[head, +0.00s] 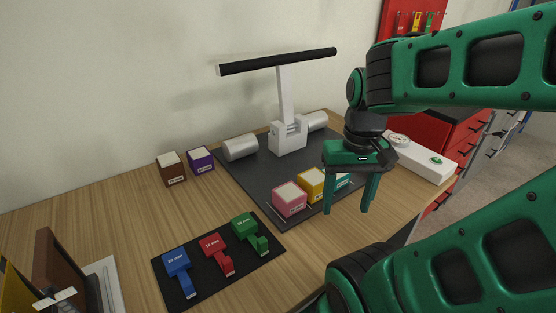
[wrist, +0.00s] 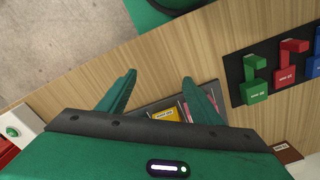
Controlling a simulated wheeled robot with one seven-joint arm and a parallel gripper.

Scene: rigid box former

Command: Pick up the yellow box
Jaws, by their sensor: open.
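The yellow box (head: 311,185) stands on the front edge of the dark mat in the head view, between a pink box (head: 290,199) and a teal box (head: 343,181). The teal box is largely hidden behind my gripper. My gripper (head: 348,210) points down, open and empty, to the right of and apart from the yellow box. In the wrist view the yellow box (wrist: 165,115) shows partly between the open fingers (wrist: 158,80), with its lower part cut off by my gripper body.
A box former (head: 288,135) with a black bar stands on the dark mat (head: 250,178). Brown and purple boxes (head: 201,161) sit to its left. Blue, red and green tools (head: 212,246) lie on a black mat in front. A white device (head: 425,158) is at the right.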

